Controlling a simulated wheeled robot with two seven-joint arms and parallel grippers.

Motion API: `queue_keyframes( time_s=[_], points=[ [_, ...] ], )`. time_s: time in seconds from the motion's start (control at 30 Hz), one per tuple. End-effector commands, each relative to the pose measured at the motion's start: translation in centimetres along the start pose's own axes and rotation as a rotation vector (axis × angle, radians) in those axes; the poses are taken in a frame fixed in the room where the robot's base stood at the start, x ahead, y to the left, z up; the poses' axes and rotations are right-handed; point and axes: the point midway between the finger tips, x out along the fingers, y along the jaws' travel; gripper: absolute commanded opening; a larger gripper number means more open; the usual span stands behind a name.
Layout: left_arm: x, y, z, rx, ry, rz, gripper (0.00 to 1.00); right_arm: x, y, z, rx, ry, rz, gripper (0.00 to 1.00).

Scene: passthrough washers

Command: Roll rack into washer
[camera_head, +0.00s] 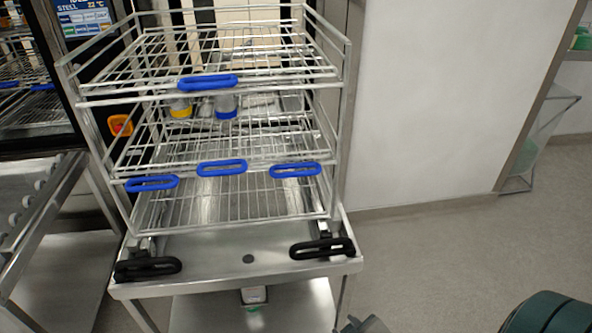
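A silver wire rack (225,172) with several shelves and blue handles stands upright on a steel cart (205,280). The cart has two black loop handles at its near edge, the left one (147,267) and the right one (322,247). A washer's control panel (85,17) shows at the upper left, with black framing below it. The opening behind the rack is partly hidden by its wires and shelves.
A pale wall (430,100) stands right of the rack. Grey floor (450,260) to the right is mostly clear. Another steel cart (35,220) stands at the left. A dark green rounded part (548,314) and a grey part (365,325) show at the bottom edge, possibly mine.

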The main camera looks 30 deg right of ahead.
Motion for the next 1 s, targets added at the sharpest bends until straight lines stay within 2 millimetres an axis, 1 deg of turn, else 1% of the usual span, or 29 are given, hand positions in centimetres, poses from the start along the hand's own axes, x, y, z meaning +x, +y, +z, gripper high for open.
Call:
queue_keyframes(
  time_s=[0.03, 0.1, 0.17, 0.2, 0.27, 0.3, 0.37, 0.4, 0.5, 0.63, 0.7, 0.8, 1.0],
  points=[
    [-0.2, -0.1, 0.3, 0.0, -0.008, -0.001, 0.0, -0.4, 2.2, -1.4, -0.028, 0.05, 0.061, 0.31],
    [-0.2, -0.1, 0.6, -0.001, -0.015, -0.001, 0.0, -0.8, 5.0, -3.4, -0.074, 0.122, 0.149, 0.31],
    [-0.3, -0.2, 0.8, -0.001, -0.02, -0.002, 0.0, -1.3, 7.3, -5.3, -0.123, 0.191, 0.227, 0.31],
    [-0.3, -0.2, 1.0, -0.001, -0.023, -0.002, 0.0, -1.7, 8.8, -6.6, -0.162, 0.238, 0.281, 0.31],
    [-0.3, -0.2, 1.1, -0.001, -0.026, -0.002, 0.0, -2.4, 10.9, -8.7, -0.229, 0.314, 0.361, 0.31],
    [-0.3, -0.2, 1.2, -0.001, -0.027, -0.002, 0.0, -3.0, 12.1, -10.1, -0.282, 0.367, 0.415, 0.31],
    [-0.3, -0.2, 1.2, -0.001, -0.029, -0.002, 0.0, -3.9, 13.6, -12.4, -0.372, 0.448, 0.495, 0.31],
    [-0.3, -0.2, 1.3, -0.001, -0.03, -0.002, 0.0, -4.6, 14.4, -13.9, -0.44, 0.504, 0.546, 0.31],
    [-0.3, -0.2, 1.3, -0.001, -0.031, -0.002, 0.0, -6.2, 15.3, -17.2, -0.621, 0.63, 0.654, 0.31],
    [-0.3, -0.2, 1.3, -0.001, -0.031, -0.002, 0.0, -7.7, 14.8, -20.1, -0.842, 0.755, 0.743, 0.31],
    [-0.3, -0.2, 1.3, -0.001, -0.031, -0.002, 0.0, -8.1, 14.2, -20.9, -0.938, 0.799, 0.771, 0.31],
    [-0.3, -0.2, 1.3, -0.001, -0.031, -0.002, 0.0, -8.3, 13.5, -21.6, -1.034, 0.84, 0.791, 0.31],
    [-0.3, -0.2, 1.3, -0.001, -0.031, -0.002, 0.0, -8.4, 13.0, -21.9, -1.091, 0.862, 0.801, 0.31]
  ],
)
